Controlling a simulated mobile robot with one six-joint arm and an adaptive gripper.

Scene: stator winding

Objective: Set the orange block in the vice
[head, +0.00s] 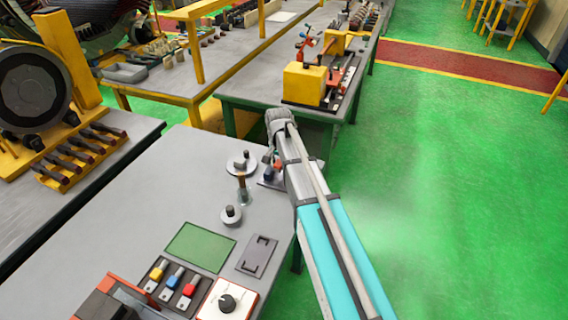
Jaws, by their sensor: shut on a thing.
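I see no orange block that I can make out for certain. A red and dark device (108,300) at the bottom left edge of the near table may be the vice; it is cut off by the frame, and I cannot tell whether anything is in it. My arm rises from the lower right to a grey joint above the table's right edge and seems to fold back towards the camera.
The near grey table (150,215) holds a green mat (200,246), a dark plate (257,255), a box with a knob (228,300), coloured-handled tools (171,280) and a stand with a disc (242,165). A yellow machine (305,83) stands on a farther bench. Green floor is clear at right.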

